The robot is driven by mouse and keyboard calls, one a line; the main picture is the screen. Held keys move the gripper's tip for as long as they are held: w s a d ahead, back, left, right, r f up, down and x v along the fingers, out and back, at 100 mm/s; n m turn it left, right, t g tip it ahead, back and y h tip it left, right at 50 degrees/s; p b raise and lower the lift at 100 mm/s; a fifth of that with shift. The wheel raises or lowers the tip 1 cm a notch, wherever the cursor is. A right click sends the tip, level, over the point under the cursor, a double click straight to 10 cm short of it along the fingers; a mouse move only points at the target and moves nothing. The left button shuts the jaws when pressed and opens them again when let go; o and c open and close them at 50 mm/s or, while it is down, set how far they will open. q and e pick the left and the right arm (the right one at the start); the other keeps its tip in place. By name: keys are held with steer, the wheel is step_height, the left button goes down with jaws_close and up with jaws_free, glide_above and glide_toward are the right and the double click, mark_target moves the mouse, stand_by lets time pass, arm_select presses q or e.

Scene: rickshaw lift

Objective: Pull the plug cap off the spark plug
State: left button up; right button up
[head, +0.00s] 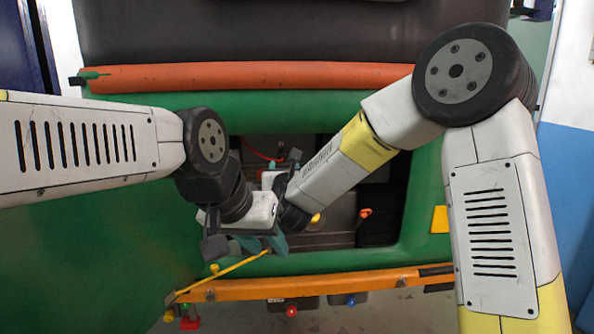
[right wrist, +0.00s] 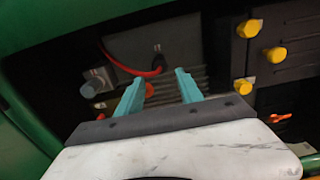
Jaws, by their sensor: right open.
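The plug cap (right wrist: 155,69) looks like a small dark boot at the end of a red cable, beyond my fingertips in the right wrist view. The spark plug under it cannot be made out. My right gripper (right wrist: 158,82) is open, its two teal fingers apart and pointing toward the cap, with nothing seen gripped. In the head view my right gripper (head: 271,164) is inside the green-framed opening, close to the red cable (head: 262,155). My left gripper (head: 262,244) is lower, at the opening's front edge; its finger gap is unclear.
The green body (head: 110,220) frames the opening closely. A grey knob (right wrist: 95,83) lies left of the fingers, yellow knobs (right wrist: 276,55) on a dark box lie right. An orange bar (head: 330,285) and a yellow lever (head: 235,266) run below the opening.

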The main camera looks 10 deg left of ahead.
mark_target(282, 158)
steer(key=shift+x, duration=3.65)
steer(key=shift+c, duration=0.4)
jaws_close()
